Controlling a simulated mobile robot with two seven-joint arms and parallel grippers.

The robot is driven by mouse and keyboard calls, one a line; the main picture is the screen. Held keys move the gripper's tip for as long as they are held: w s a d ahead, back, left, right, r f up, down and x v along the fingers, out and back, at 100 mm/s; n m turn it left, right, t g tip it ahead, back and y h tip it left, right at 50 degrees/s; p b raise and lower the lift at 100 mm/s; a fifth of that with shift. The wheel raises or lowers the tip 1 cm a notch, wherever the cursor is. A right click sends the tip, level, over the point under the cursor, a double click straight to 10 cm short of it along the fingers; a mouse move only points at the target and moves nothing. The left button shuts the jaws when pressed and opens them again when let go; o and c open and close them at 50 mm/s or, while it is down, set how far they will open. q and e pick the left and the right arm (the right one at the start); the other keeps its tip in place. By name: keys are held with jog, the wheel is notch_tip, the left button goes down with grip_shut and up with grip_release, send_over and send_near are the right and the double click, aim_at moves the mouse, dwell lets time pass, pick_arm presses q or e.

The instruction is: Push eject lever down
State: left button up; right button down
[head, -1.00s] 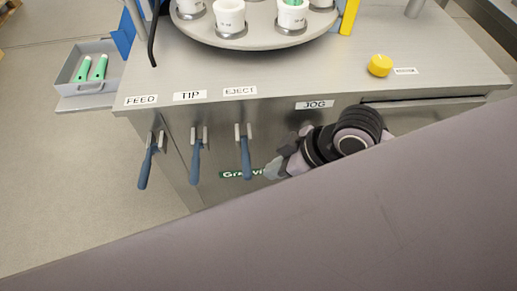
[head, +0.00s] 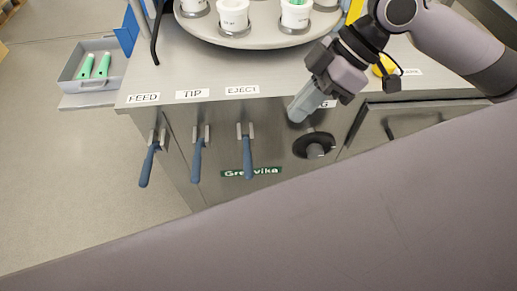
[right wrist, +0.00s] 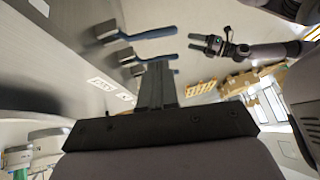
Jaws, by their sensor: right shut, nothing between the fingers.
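The eject lever (head: 247,155) is a blue handle hanging down from a metal bracket on the cabinet front, below the EJECT label (head: 242,90). My right gripper (head: 297,112) is shut and empty. Its tips point down and left by the JOG label, to the right of the eject lever and above its handle, apart from it. In the right wrist view its closed fingers (right wrist: 157,88) point toward several blue levers; I cannot tell which is the eject one. A dark gripper (right wrist: 207,44), seemingly my left one, shows small there; its jaw state is unclear.
The tip lever (head: 197,160) and feed lever (head: 149,164) hang to the left. A black knob (head: 313,146) sticks out below my right gripper. A round table (head: 262,36) with white cups and a yellow button (head: 384,66) are on top. A grey tray (head: 85,88) is left.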

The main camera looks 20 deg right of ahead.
aim_at(250, 161)
jog(key=shift+d+r, duration=0.2)
jog(key=shift+r, duration=0.1)
jog(key=b+x, duration=0.1)
jog(key=x, duration=1.1)
jog(key=shift+a+f+b, duration=0.3)
jog(key=shift+a+f, duration=0.4)
jog(key=shift+f, duration=0.15)
